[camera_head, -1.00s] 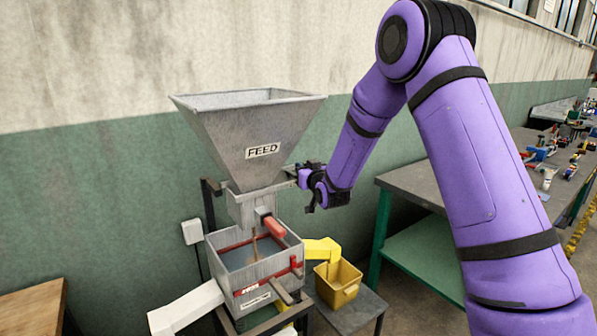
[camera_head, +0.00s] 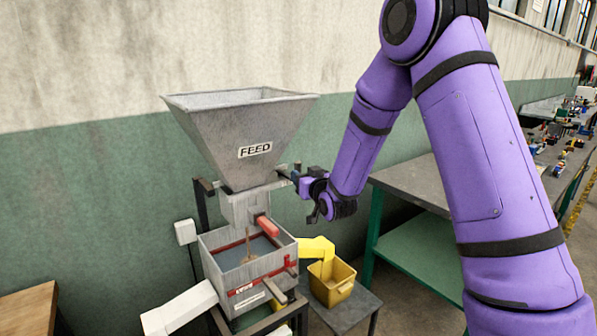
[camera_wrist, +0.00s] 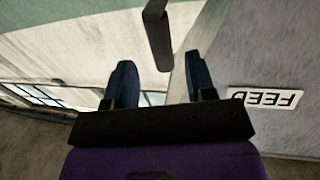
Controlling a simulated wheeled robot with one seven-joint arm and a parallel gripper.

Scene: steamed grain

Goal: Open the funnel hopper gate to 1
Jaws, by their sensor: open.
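The grey metal funnel hopper (camera_head: 240,130) with a FEED label stands left of centre in the head view, and its wall also shows at the right of the wrist view (camera_wrist: 270,60). Its narrow neck (camera_head: 243,205) sits over a box with a red-gripped handle (camera_head: 268,226). My gripper (camera_head: 288,174) is just right of the hopper's lower part. In the wrist view my two fingers (camera_wrist: 160,80) are spread apart and empty. A dark bar (camera_wrist: 158,35) lies ahead, beyond and between the fingertips. I cannot tell whether the fingers touch it.
A yellow bin (camera_head: 332,283) stands on a low stand below a yellow spout (camera_head: 318,247). A white chute (camera_head: 180,310) comes out at the lower left. The wall is close behind.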

